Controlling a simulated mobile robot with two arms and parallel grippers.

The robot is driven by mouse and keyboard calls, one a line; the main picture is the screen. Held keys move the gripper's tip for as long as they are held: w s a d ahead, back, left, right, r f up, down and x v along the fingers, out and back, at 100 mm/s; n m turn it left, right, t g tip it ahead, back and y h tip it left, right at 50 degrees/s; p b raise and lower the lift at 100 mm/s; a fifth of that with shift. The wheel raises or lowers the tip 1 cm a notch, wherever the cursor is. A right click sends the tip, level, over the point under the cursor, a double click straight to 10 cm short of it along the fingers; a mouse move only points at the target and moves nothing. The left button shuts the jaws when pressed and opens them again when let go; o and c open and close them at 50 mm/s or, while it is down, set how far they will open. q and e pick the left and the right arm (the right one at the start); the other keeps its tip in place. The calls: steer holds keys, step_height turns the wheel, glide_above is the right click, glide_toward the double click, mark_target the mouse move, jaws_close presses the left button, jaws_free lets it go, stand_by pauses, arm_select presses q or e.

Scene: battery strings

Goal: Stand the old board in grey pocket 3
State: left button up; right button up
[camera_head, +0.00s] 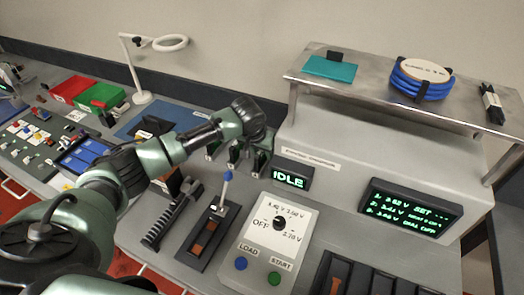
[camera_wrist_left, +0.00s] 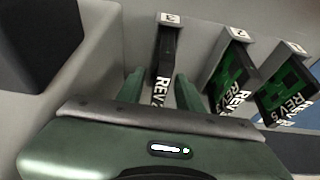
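A dark board (camera_wrist_left: 166,62) with a white REV label stands on edge under the label 3 (camera_wrist_left: 170,18) in the left wrist view, in or right at grey pocket 3; its lower edge is hidden. My left gripper (camera_wrist_left: 159,84) is open, with one finger on each side of this board and narrow gaps beside it. In the head view my left gripper (camera_head: 252,128) points down over the row of pockets, covering part of it. My right gripper is not in view.
A grey wall rises behind the pockets. In the head view, the IDLE display (camera_head: 291,176) and a blue-knobbed lever (camera_head: 227,176) stand near my gripper.

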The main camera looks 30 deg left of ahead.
arm_select(q)
steer(key=b+v, duration=0.1)
steer(key=v, duration=1)
steer(key=shift+w+a+r+b, duration=0.1)
steer(key=shift+b, duration=0.25)
steer(key=shift+s+r, duration=0.25)
steer(key=shift+r, duration=0.3)
